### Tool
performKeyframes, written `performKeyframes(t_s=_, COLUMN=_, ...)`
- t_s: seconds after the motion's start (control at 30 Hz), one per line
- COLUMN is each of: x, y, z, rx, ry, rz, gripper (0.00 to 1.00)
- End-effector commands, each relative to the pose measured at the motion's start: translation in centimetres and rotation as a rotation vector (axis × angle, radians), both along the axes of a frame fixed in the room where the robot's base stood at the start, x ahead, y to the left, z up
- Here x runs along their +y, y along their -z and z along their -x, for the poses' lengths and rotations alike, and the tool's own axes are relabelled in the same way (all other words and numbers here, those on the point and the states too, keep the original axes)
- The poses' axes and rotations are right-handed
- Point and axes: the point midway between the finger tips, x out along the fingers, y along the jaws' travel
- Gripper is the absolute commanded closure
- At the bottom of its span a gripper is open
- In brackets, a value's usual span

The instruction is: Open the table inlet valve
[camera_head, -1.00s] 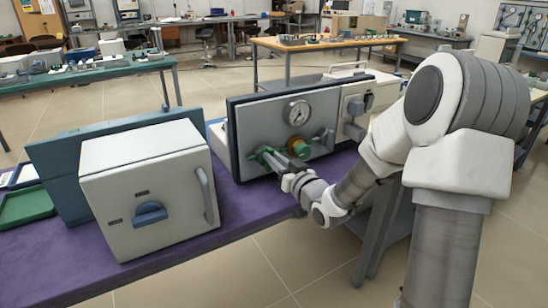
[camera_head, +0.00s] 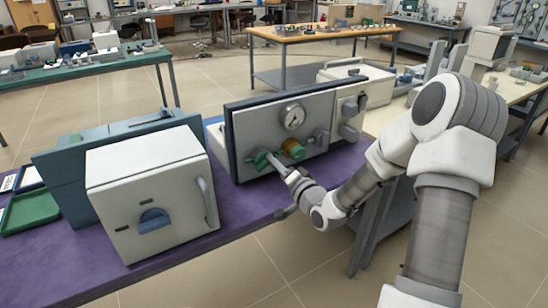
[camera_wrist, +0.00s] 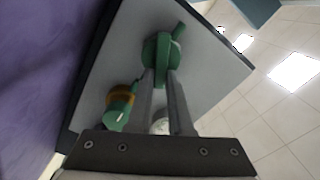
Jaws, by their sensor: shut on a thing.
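A grey upright panel (camera_head: 250,130) with a dark frame stands on the purple-topped table (camera_head: 240,199). It carries a round gauge (camera_head: 292,116), a green valve handle (camera_head: 261,160) at lower left and a brass-and-green valve (camera_head: 293,149) to its right. My gripper (camera_head: 274,162) is at the left green handle. In the wrist view my fingers (camera_wrist: 161,72) are shut on that green handle (camera_wrist: 161,48), whose bar sticks out past them. The brass-and-green valve (camera_wrist: 119,108) shows at lower left there, clear of the fingers. No readable label tells which valve is the table inlet.
Grey fittings (camera_head: 350,125) are on the unit to the right. Open tiled floor (camera_head: 270,265) lies in front of the table.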

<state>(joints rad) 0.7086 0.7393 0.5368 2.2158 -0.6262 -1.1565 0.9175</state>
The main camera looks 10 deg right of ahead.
Motion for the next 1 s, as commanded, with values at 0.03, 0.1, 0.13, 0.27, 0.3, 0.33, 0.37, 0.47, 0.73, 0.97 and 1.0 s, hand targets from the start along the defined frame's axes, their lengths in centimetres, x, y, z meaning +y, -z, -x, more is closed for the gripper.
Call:
performKeyframes(t_s=0.03, x=-0.11, y=-0.27, z=-0.07, rx=0.013, ry=0.002, rz=-0.043, gripper=1.00)
performKeyframes(t_s=0.1, x=-0.18, y=-0.19, z=-0.09, rx=0.032, ry=0.002, rz=-0.105, gripper=1.00)
performKeyframes(t_s=0.13, x=-0.19, y=-0.13, z=-0.10, rx=0.040, ry=0.002, rz=-0.131, gripper=1.00)
performKeyframes(t_s=0.27, x=-0.27, y=0.07, z=-0.13, rx=0.074, ry=0.003, rz=-0.237, gripper=1.00)
performKeyframes(t_s=0.3, x=-0.27, y=0.11, z=-0.13, rx=0.084, ry=0.003, rz=-0.266, gripper=1.00)
performKeyframes(t_s=0.33, x=-0.25, y=0.17, z=-0.13, rx=0.091, ry=0.002, rz=-0.287, gripper=1.00)
performKeyframes(t_s=0.37, x=-0.26, y=0.24, z=-0.13, rx=0.097, ry=0.002, rz=-0.307, gripper=1.00)
performKeyframes(t_s=0.47, x=-0.27, y=0.35, z=-0.13, rx=0.116, ry=0.002, rz=-0.368, gripper=1.00)
performKeyframes(t_s=0.73, x=-0.26, y=0.62, z=-0.15, rx=0.149, ry=0.001, rz=-0.473, gripper=1.00)
performKeyframes(t_s=0.97, x=-0.26, y=0.70, z=-0.16, rx=0.159, ry=0.001, rz=-0.505, gripper=1.00)
performKeyframes(t_s=1.0, x=-0.26, y=0.71, z=-0.17, rx=0.159, ry=0.001, rz=-0.507, gripper=1.00)
